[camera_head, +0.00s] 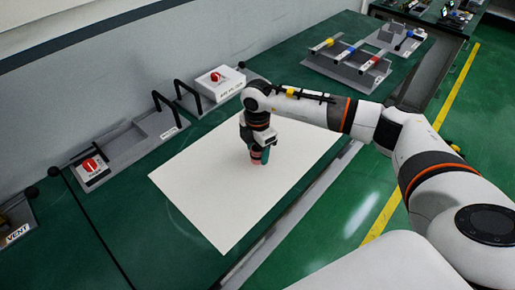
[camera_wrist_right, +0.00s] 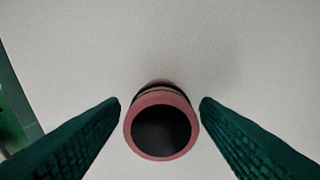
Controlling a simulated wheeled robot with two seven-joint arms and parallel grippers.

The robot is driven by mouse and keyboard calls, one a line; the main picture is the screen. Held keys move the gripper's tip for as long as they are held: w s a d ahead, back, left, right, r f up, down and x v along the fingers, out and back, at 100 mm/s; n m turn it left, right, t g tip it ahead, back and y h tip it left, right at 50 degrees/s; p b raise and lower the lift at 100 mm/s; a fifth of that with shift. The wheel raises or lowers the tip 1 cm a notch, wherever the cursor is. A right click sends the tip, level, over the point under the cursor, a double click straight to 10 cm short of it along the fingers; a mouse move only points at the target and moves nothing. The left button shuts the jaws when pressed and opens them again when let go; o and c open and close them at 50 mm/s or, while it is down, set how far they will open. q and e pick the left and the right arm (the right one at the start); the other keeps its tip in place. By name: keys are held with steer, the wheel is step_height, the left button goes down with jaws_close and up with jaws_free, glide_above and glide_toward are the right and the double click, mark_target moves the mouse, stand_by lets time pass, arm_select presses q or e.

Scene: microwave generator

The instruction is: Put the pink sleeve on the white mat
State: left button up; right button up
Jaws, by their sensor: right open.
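The pink sleeve (camera_wrist_right: 160,126) shows in the right wrist view as a pink ring with a dark opening, standing on the white mat (camera_wrist_right: 250,60). In the head view the sleeve (camera_head: 256,160) is mostly hidden below my right gripper (camera_head: 260,152). My right gripper (camera_wrist_right: 160,108) is open, with one green finger on each side of the sleeve and a small gap to each. The mat (camera_head: 220,200) lies flat on the green table. My left gripper is not in view.
Grey fixtures with a red knob (camera_head: 91,165) and black handles line the wall at the left. A white box (camera_head: 220,82) with a red knob stands behind the mat. A grey rack (camera_head: 347,64) with coloured tools is at the back right. The mat's front part is clear.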

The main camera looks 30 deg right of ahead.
steer(key=shift+r, duration=0.2)
step_height(320, 180, up, 12)
steer(key=b, duration=0.3)
steer(key=shift+f, duration=0.1)
stand_by(0.4)
